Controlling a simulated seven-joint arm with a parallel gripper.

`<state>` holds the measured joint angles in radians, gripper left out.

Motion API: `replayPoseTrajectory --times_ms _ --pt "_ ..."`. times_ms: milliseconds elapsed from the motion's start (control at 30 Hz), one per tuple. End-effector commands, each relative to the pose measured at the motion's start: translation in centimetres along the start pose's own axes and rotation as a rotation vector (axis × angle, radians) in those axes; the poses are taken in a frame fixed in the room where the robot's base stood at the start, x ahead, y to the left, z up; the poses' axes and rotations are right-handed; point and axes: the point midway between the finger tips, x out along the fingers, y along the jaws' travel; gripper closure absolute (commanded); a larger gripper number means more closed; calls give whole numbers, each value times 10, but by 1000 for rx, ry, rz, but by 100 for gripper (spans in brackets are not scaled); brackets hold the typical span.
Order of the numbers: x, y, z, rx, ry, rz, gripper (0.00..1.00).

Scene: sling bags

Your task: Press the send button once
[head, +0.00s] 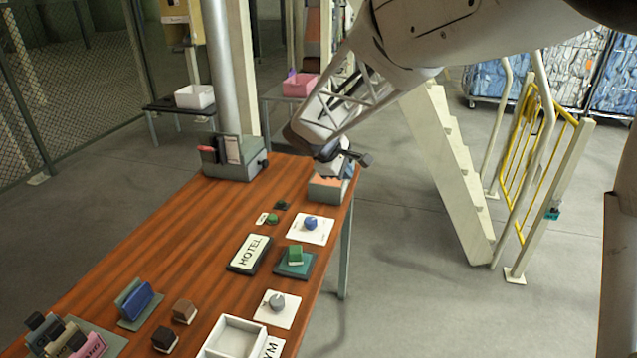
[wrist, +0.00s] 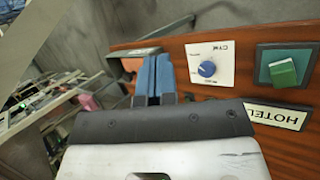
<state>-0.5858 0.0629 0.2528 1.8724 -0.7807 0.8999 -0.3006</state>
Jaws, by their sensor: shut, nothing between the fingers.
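The button does not show in the wrist view. My gripper (head: 345,163) is over the far right end of the table, apart from the button and to its upper right. In the wrist view its two blue fingers (wrist: 154,75) are together and empty.
A grey box with an orange part (head: 330,186) lies below my gripper at the table edge. A blue knob on a white plate (head: 311,226) and a green switch on a teal plate (head: 295,256) stand nearby. A grey box (head: 234,160) stands at the far left.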

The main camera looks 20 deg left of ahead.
Motion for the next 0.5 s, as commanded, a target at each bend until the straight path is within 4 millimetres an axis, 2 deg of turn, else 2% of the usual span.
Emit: replayPoseTrajectory --times_ms 33,267,500 --pt "2 0 -17 -32 1 13 100" --pt "8 -4 -87 -176 7 77 100" --pt "13 -17 -162 -324 13 147 100"
